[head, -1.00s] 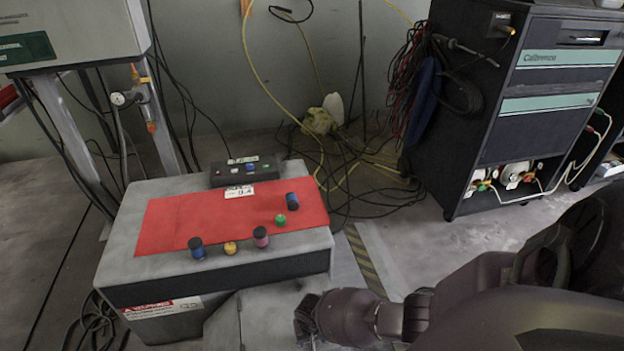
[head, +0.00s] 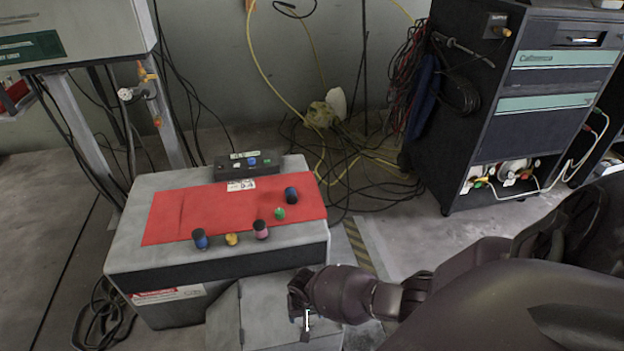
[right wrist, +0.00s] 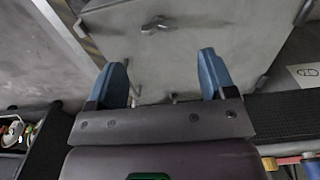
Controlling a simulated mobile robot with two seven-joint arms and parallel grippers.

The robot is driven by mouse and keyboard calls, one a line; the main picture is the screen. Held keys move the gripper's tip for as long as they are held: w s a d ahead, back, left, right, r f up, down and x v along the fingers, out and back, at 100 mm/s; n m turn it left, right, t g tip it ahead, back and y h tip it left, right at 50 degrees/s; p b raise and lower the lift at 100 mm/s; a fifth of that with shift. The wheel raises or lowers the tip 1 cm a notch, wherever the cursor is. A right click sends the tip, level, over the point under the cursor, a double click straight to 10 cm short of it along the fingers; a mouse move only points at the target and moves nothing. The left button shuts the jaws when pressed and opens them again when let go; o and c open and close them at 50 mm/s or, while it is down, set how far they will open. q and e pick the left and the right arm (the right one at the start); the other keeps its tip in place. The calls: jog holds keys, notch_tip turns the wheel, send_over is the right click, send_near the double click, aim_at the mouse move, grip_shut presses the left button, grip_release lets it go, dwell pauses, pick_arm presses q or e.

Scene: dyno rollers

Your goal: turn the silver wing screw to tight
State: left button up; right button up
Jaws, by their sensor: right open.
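The silver wing screw (right wrist: 158,24) shows on a grey panel (right wrist: 185,40) at the top middle of the right wrist view. Its two wings lie roughly level across that picture. My right gripper (right wrist: 163,75) is open, with its two blue fingers wide apart and nothing between them. The screw is beyond the fingertips and apart from them. In the head view my right gripper (head: 300,296) is over the grey cabinet top (head: 255,310) in front of the red-topped bench; I cannot make out the screw there. My left gripper is not in view.
The grey bench (head: 125,245) has a red mat (head: 190,210) with several coloured knobs. A black control box (head: 248,166) stands at its back. A black equipment cart (head: 470,130) stands at the right, and cables lie on the floor between. A dark grille (right wrist: 285,110) shows at the right in the wrist view.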

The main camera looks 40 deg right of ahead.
notch_tip(320, 180, up, 4)
jog(key=shift+f+p, duration=0.1)
jog(key=shift+p, duration=0.55)
